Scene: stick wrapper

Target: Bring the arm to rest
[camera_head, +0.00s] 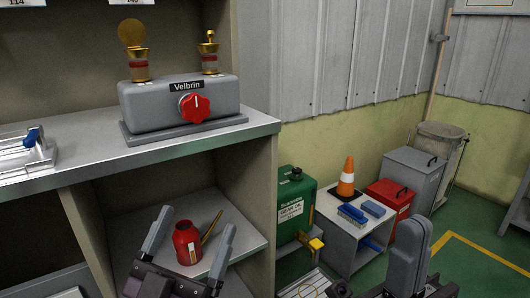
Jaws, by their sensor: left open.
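My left gripper (195,222) is in the lower left part of the head view, with its two grey fingers spread wide apart. It is open, and I see no thing gripped in it. Behind and between its fingers, a red oil can (187,243) with a thin spout stands on the lower shelf; I cannot tell the exact gap. My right gripper (409,255) is at the lower right, seen nearly edge-on. Its fingers overlap in the picture, so its opening is hidden. Nothing shows in it.
A grey Velbrin unit (155,105) with a red knob (194,107) sits on the upper shelf (190,146). A green container (296,190), a small cabinet (340,235) with an orange cone (347,178), a red box (389,205) and grey bins stand along the wall. Green floor is open at right.

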